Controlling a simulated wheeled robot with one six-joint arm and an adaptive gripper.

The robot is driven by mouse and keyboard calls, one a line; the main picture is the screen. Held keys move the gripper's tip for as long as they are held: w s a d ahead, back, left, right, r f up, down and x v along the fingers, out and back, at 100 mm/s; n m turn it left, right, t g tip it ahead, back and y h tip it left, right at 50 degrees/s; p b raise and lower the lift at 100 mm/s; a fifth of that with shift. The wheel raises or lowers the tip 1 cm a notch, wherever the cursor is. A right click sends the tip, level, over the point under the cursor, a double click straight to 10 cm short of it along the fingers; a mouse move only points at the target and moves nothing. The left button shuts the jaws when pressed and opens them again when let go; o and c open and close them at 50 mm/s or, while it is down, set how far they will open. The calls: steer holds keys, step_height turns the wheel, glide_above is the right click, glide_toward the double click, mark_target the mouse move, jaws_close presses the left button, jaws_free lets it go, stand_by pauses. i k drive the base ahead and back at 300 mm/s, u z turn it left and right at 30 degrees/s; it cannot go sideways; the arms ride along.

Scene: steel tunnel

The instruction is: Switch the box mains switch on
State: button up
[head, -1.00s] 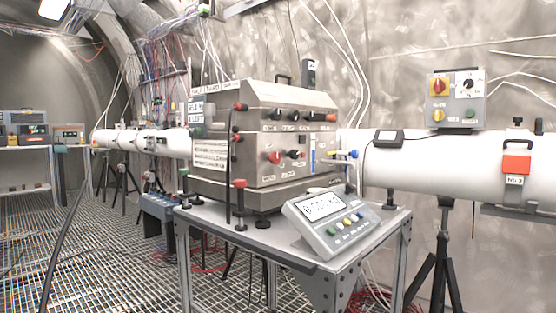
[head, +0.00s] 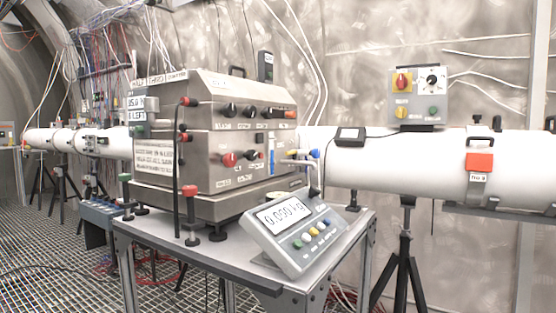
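A steel box (head: 215,140) stands on a metal table in the middle of the head view. Its front carries a red knob (head: 229,159) on the lower row beside dark knobs, and more dark knobs on the sloped upper panel. A small grey control box (head: 416,96) sits above the white pipe at the right. My gripper is not in view.
A scale display (head: 293,230) reading about 0.000 kg sits at the front corner of the table (head: 130,230). Red-topped posts and thin cables stand around the box. A tripod (head: 403,265) supports the white pipe (head: 390,160). Grating floor (head: 45,255) is open at left.

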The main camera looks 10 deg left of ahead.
mark_target(229, 160)
steer(key=i, duration=0.2)
steer(key=u, duration=0.85)
